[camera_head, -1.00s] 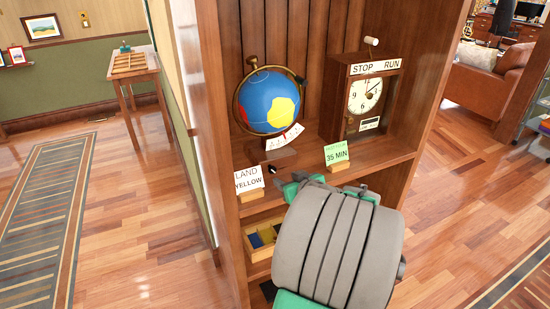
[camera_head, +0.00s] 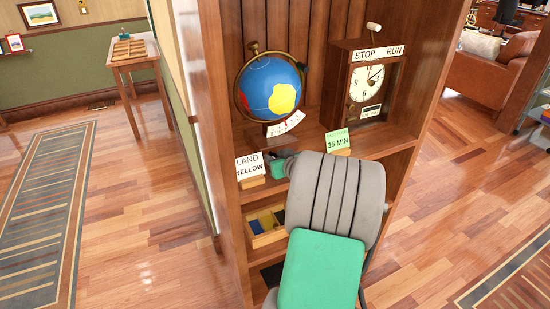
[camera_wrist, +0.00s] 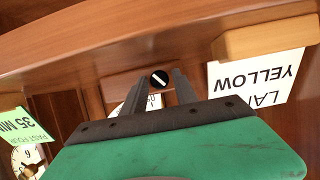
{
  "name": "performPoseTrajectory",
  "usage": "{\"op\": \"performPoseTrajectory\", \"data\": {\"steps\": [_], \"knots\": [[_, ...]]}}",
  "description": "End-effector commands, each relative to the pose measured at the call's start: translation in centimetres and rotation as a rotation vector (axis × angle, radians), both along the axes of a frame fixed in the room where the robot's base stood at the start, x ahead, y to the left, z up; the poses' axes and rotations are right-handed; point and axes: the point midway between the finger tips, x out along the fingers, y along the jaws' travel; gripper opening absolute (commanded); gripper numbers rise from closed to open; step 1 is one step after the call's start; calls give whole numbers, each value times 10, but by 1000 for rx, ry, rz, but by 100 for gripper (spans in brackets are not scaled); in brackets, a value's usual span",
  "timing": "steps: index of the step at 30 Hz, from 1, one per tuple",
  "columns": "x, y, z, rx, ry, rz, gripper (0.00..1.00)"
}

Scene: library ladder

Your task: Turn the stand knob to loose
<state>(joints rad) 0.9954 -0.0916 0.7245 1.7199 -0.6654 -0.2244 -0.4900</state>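The stand knob (camera_wrist: 159,79) is small, black and round with a white line. It shows in the wrist view on the front of the wooden stand base (camera_wrist: 122,88); the line slants from upper left to lower right. My gripper (camera_wrist: 160,76) is open, with its dark fingertips apart on either side of the knob. I cannot tell whether they touch it. In the head view, my gripper (camera_head: 284,158) is in front of the stand below the blue and yellow globe (camera_head: 270,88) and hides the knob. A white scale card (camera_head: 285,124) sits under the globe.
A LAND YELLOW card (camera_head: 250,166) stands left of my gripper and a green 35 MIN card (camera_head: 338,140) right of it. A clock box (camera_head: 365,85) marked STOP RUN stands at right. The shelf edge is close. A tray of coloured pieces (camera_head: 267,225) sits below.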

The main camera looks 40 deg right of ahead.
Motion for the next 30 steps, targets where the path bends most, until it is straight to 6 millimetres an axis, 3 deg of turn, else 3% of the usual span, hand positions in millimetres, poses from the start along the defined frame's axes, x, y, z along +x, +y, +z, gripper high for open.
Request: {"op": "performPoseTrajectory", "data": {"steps": [12, 22, 30], "knots": [[0, 0, 0, 0, 0, 0, 0], [1, 1, -3, -32, 8, 1, 0], [2, 4, -9, -281, 79, 3, 0]]}}
